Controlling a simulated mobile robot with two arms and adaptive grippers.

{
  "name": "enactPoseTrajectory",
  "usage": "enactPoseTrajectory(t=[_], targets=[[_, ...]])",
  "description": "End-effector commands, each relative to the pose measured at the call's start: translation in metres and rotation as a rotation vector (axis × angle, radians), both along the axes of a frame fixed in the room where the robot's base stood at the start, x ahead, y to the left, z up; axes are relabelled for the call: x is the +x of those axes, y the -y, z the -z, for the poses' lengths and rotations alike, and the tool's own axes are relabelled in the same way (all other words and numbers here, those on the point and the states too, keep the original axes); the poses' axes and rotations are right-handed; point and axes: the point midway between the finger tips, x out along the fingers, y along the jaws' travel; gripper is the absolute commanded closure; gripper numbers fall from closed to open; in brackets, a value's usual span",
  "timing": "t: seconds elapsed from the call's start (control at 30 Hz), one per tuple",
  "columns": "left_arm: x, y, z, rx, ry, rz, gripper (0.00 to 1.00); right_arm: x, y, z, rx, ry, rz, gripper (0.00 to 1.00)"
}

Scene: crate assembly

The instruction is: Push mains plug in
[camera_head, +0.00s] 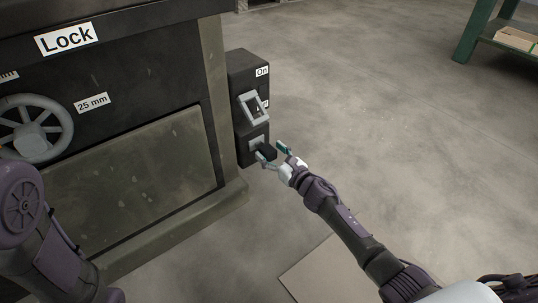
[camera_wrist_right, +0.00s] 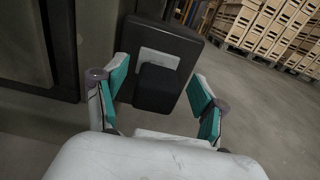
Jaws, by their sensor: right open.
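The black mains plug (camera_wrist_right: 157,88) sits against a light grey socket plate (camera_wrist_right: 159,58) on a black box (camera_head: 248,80) at the machine's side. The plug also shows in the head view (camera_head: 268,152), low on the box below a grey-framed switch (camera_head: 254,107). I cannot tell how deep the plug sits in the socket. My right gripper (camera_head: 272,152) is open, with its fingers on either side of the plug. In the right wrist view its teal finger pads (camera_wrist_right: 160,92) stand apart from the plug's sides. My left gripper is not in view.
The dark machine (camera_head: 120,60) with a grey handwheel (camera_head: 35,128) and a "Lock" label stands on the left. A green table frame (camera_head: 474,35) is at the top right. Stacked crates (camera_wrist_right: 265,25) show behind in the wrist view.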

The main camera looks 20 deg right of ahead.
Motion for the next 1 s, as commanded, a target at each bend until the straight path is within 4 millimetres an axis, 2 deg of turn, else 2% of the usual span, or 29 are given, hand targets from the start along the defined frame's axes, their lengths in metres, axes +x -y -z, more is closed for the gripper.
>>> enactPoseTrajectory(t=[0.13, 0.43, 0.83, 0.87, 1.0], targets=[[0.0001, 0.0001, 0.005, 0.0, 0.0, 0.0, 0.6, 0.0091, -0.0033, 0.0001, 0.0, 0.001, 0.0, 0.29], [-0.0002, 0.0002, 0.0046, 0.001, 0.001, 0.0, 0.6, 0.0103, -0.0038, -0.0006, 0.001, 0.0, 0.0, 0.31], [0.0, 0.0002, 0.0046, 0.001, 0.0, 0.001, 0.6, 0.01, -0.0037, -0.0005, 0.001, 0.0, 0.0, 0.97], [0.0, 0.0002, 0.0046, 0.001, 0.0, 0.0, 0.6, 0.01, -0.0037, -0.0005, 0.001, 0.0, 0.0, 1.0], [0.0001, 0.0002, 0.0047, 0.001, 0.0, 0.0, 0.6, 0.01, -0.0037, -0.0005, 0.001, 0.0, 0.0, 1.0]])
